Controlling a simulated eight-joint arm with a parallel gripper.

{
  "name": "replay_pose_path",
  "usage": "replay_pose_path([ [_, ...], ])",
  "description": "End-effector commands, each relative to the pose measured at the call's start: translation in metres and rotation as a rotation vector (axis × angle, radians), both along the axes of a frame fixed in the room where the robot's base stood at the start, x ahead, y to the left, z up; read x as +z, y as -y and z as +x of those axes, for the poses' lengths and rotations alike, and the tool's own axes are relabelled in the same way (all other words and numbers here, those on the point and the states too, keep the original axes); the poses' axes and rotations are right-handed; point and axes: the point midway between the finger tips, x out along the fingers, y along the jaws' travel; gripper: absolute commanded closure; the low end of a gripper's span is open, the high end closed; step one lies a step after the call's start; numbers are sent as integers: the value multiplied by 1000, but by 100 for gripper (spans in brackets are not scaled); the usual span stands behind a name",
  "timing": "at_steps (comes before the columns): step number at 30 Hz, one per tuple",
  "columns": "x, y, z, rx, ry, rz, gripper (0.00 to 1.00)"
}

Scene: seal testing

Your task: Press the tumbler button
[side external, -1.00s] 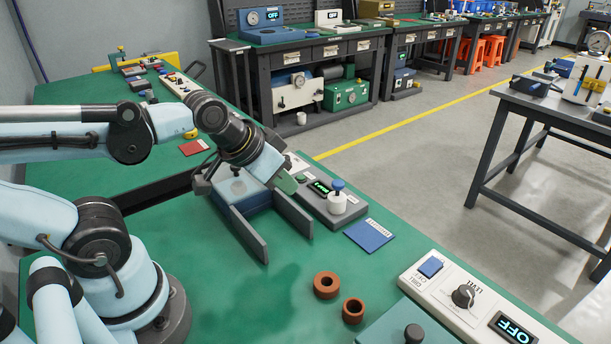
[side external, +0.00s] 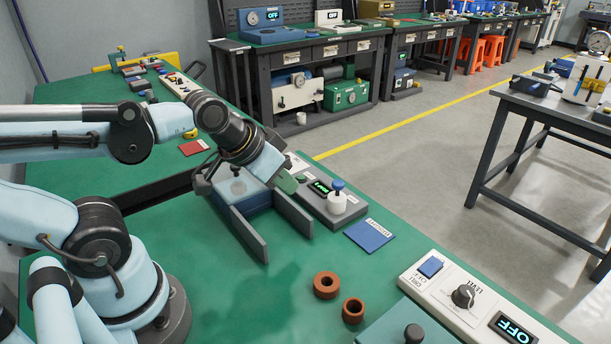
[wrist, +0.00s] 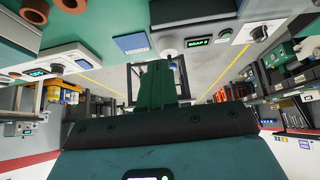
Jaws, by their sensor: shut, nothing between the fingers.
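A grey control box (side external: 327,205) lies in front of my gripper on the green bench. Which control is the tumbler button, I cannot read for sure. My gripper (side external: 290,184) is shut and empty, its green fingers angled down beside the green button; contact cannot be told. In the wrist view my shut fingers (wrist: 158,84) point towards the box, with the display (wrist: 199,42) and green button (wrist: 225,35) beyond them.
A blue block with two grey upright plates (side external: 249,232) stands under my wrist. A blue labelled card (side external: 370,236) lies right of the box. Two brown rings (side external: 326,285) and a white panel with a knob and OFF display (side external: 455,300) are nearer the front.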

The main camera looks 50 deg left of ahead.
Motion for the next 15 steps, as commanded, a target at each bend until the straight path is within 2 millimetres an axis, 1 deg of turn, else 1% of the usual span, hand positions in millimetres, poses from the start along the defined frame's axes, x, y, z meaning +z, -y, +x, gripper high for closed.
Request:
replay_pose_path([
  [4,4,-7,11,58,12,-33,100],
  [7,8,-17,26,136,28,-80,100],
  [11,12,-35,49,262,59,-156,100],
  [15,13,-59,75,399,95,-242,100],
])
